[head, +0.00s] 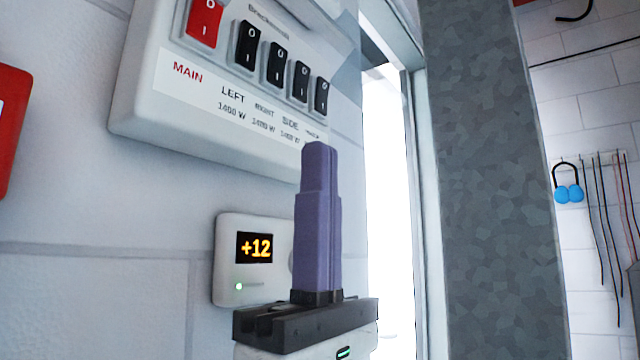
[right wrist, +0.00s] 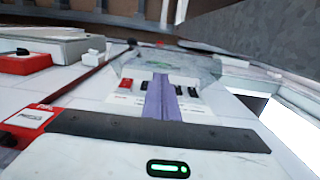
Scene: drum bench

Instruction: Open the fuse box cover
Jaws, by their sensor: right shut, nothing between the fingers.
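The white fuse box (head: 200,135) is on the wall at the upper left of the head view. It has a red MAIN switch (head: 204,22) and several black switches (head: 275,62). A clear cover (head: 347,62) shows as a faint bluish pane at the box's right side. In the right wrist view the clear cover (right wrist: 165,64) shows beyond the switch row, seemingly raised off the switches; its exact angle is hard to tell. My right gripper (head: 319,148) has its purple fingers shut and empty, pointing up in front of the box's lower right. My left gripper is out of view.
A white display unit (head: 228,262) reading +12 is on the wall below the fuse box, partly behind my right gripper. A red box (head: 10,130) is at the left edge. A bright opening and a grey column (head: 495,180) stand to the right.

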